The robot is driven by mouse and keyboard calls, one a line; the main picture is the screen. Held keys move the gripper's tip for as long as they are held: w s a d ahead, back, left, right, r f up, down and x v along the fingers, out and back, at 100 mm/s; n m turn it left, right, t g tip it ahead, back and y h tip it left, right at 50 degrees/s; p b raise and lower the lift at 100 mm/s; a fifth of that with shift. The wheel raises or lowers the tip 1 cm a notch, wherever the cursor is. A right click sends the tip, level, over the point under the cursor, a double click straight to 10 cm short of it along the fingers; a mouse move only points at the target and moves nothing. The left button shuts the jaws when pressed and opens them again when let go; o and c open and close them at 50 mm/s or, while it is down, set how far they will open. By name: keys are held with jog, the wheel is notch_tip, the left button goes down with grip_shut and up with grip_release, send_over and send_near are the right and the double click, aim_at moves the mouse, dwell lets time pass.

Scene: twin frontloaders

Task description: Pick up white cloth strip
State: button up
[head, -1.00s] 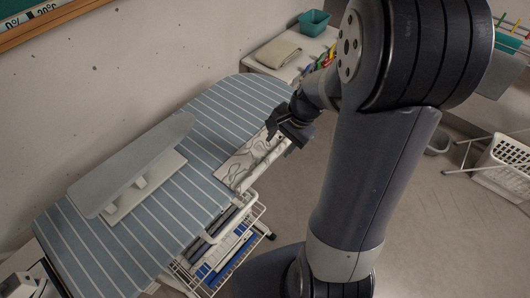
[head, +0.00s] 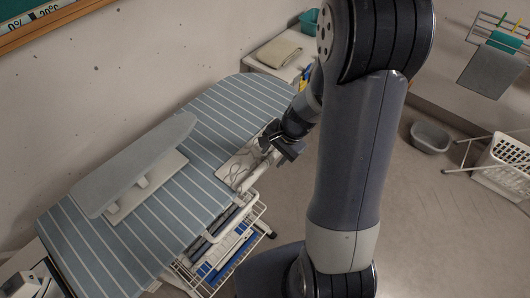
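A pale panel (head: 233,171) lies at the right edge of the blue striped ironing board (head: 215,115). Thin looped grey lines show on it; I cannot tell whether they are part of a cloth strip, a cord or a wire. No separate white cloth strip can be made out clearly. My gripper (head: 279,153) is over the right end of this panel, close to the board's edge, and hides part of it. Its fingers are dark and small in the view, so I cannot tell whether they are open or shut, or whether they touch anything.
A small grey sleeve board (head: 140,160) stands on the ironing board. A wire rack (head: 225,250) with blue items hangs below the edge. Behind are a folded beige cloth (head: 280,50) and a teal bin (head: 309,20). A grey basin (head: 430,137) and white basket (head: 505,160) are at right.

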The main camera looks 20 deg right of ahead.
grip_shut()
dwell(0.3)
